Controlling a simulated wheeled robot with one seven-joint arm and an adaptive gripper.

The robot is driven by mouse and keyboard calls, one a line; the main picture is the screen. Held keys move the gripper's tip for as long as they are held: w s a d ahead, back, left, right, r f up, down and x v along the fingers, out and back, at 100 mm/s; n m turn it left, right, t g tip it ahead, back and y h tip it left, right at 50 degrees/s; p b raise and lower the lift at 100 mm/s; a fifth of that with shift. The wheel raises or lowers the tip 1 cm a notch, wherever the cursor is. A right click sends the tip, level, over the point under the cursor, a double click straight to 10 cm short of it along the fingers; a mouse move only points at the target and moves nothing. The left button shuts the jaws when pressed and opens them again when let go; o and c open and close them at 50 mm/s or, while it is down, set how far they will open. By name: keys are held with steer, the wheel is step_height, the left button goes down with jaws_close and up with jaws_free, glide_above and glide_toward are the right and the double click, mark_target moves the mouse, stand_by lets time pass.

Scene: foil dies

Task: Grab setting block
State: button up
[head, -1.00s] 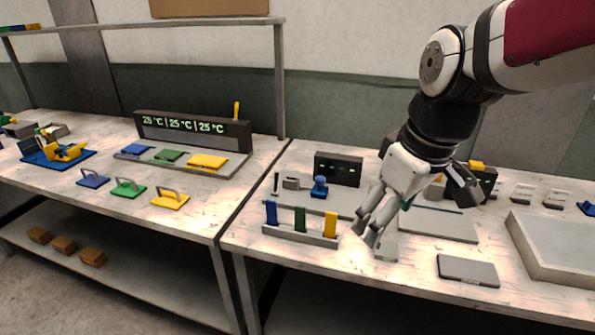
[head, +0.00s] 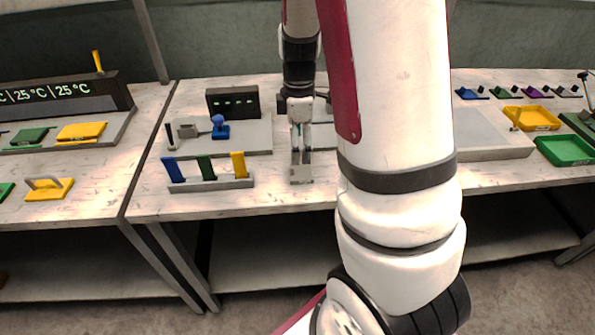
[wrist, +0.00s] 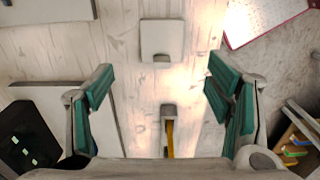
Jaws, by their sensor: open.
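A small pale grey block, which I take as the setting block (head: 301,175), lies on the bench right of the coloured die rack. In the wrist view it is a pale square block (wrist: 162,38) with a dark notch in one edge, beyond my fingertips. My gripper (head: 301,158) points down over it in the head view and hides part of it. In the wrist view my gripper (wrist: 160,78) is open, with its two green-padded fingers wide apart and nothing held between them. Whether the fingertips touch the block cannot be told.
A die rack (head: 212,184) with blue, green and yellow pieces stands close on the left. A small grey piece with a yellow strip (wrist: 168,110) shows low between the fingers. A dark display (head: 232,102) stands behind. My arm hides the bench's middle right.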

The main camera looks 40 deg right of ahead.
mark_target(300, 172)
steer(key=f, duration=0.8)
steer(key=shift+s+f, duration=0.2)
steer(key=c, duration=1.5)
steer(key=shift+c, duration=0.3)
steer(key=shift+r, duration=0.1)
